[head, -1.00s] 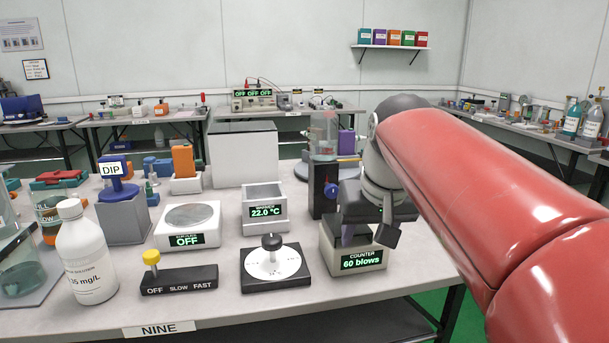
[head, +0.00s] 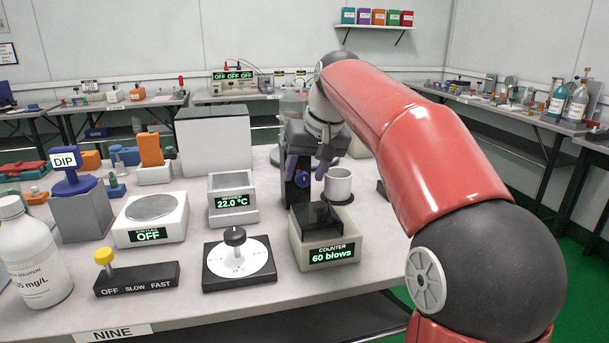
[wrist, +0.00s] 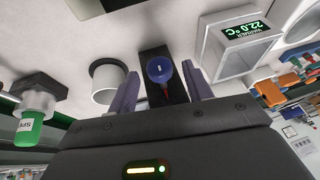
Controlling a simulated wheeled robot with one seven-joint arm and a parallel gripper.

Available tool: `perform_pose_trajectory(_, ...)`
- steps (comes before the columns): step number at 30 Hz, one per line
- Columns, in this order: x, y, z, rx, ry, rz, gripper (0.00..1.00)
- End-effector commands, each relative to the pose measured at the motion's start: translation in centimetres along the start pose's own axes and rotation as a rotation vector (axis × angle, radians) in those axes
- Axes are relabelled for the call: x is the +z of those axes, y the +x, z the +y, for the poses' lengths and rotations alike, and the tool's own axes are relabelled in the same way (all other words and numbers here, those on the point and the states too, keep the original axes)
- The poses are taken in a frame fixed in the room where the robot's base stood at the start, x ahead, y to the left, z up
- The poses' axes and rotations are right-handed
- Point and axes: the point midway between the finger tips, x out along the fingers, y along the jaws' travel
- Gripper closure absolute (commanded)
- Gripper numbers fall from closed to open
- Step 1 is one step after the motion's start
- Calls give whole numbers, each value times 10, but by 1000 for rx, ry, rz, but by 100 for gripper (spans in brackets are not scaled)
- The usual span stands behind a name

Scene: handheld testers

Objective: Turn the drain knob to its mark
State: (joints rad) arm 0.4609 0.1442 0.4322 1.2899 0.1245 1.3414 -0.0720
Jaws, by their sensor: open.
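A round blue knob (head: 303,178) sits on the front of an upright black block (head: 297,196) at the back right of the bench. In the wrist view the blue knob (wrist: 159,69) shows a small pale mark on its face and a red part at its edge. My gripper (head: 306,169) is open, its purple fingers in front of the block. In the wrist view my gripper (wrist: 160,76) has one finger on each side of the knob, with gaps. I cannot tell how far the tips are from it in depth. No lettering for the drain is readable.
A white mug (head: 339,186) stands just right of the block. The counter box (head: 322,246), reading 60 blows, is in front. A white dial with a black knob (head: 235,252) and a 22.0 °C box (head: 233,200) are to the left.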

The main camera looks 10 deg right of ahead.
Motion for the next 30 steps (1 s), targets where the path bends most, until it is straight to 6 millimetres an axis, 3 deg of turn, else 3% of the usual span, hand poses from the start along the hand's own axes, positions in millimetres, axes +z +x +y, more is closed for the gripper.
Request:
perform_pose_trajectory(11,0,10,0,0,1,0,50)
perform_pose_trajectory(22,0,9,0,0,1,0,94)
perform_pose_trajectory(30,0,9,1,-30,14,2,94)
